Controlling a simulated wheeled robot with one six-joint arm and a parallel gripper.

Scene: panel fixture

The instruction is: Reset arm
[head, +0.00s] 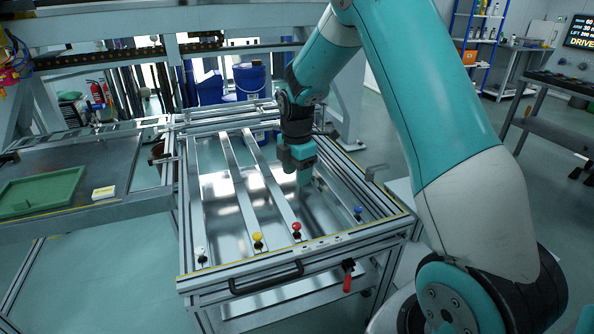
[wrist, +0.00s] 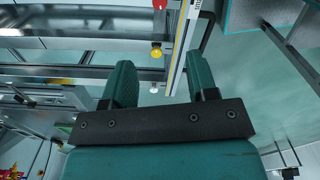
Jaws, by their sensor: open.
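My arm reaches in from the right of the head view and bends down over the panel fixture (head: 213,282). My gripper (head: 304,178) hangs above the fixture's reflective panel, right of the long metal bars. In the wrist view my gripper (wrist: 150,85) shows two teal fingers standing apart with nothing between them. Beyond the fingers are a yellow knob (wrist: 156,53) and a red knob (wrist: 160,5). The head view shows the yellow knob (head: 257,237), the red knob (head: 296,227) and a blue knob (head: 358,210) along the near side, apart from my gripper.
A black handle (head: 266,279) and a red-handled clamp (head: 347,278) are on the fixture's front. A bench at left holds a green tray (head: 42,192) and a small yellow-white block (head: 104,192). Blue bins (head: 249,80) stand behind. An overhead beam (head: 160,50) crosses the back.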

